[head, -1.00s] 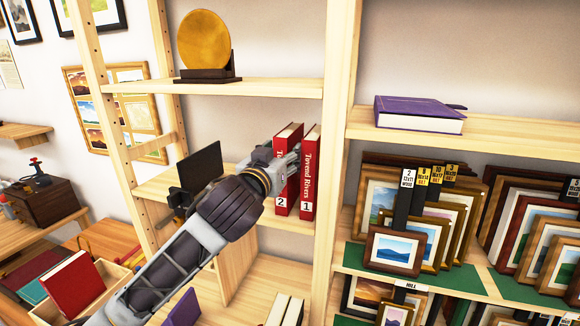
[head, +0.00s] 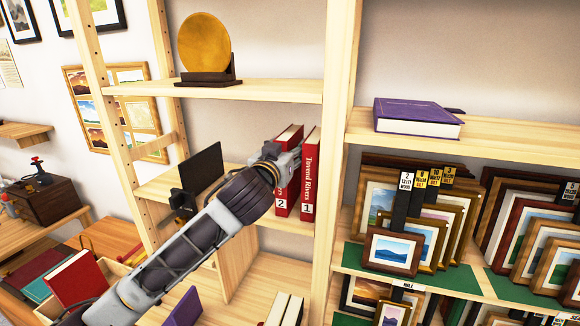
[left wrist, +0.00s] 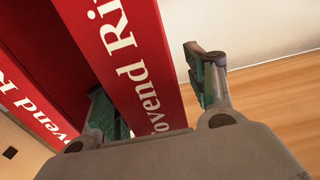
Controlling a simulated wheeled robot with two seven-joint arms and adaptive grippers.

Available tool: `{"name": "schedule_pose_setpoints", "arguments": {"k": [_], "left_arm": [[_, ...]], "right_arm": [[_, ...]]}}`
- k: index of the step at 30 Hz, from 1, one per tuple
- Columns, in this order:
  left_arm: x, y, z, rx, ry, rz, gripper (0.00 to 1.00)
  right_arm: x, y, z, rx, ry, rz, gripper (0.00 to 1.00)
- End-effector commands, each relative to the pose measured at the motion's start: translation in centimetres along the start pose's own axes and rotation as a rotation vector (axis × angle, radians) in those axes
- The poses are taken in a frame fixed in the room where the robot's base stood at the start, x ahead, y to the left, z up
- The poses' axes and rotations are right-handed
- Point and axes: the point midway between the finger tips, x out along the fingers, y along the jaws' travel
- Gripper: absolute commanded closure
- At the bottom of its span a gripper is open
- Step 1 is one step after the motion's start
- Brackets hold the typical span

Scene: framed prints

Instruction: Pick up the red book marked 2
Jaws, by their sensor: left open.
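The red book marked 2 (head: 284,194) stands upright on the middle shelf, its number low on the spine. A matching red book marked 1 (head: 308,170) stands close on its right. My left gripper (head: 290,160) is at the spine of book 2 and hides its middle. In the left wrist view book 2 (left wrist: 140,65) lies between the open fingers of my left gripper (left wrist: 155,95). One finger is in the gap between the books, the other in free space on the outer side. Book 1 (left wrist: 30,95) is at the left there. My right gripper is not in view.
A shelf upright (head: 340,130) stands right of the books. The shelf above (head: 270,92) holds a gold disc on a stand (head: 205,50). A dark panel (head: 200,165) stands left on the books' shelf. Framed prints (head: 395,250) fill the right bay.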

Motion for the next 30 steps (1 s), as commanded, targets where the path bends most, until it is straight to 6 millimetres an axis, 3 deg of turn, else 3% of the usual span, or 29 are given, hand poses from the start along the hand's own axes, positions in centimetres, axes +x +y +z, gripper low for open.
{"name": "schedule_pose_setpoints", "arguments": {"k": [18,30], "left_arm": [[0.68,0.02,0.07,0.000,0.000,0.000,0.45],[0.67,0.02,0.06,0.000,0.000,0.000,0.94]], "right_arm": [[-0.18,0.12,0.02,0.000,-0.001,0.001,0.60],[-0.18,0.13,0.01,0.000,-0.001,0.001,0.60]]}}
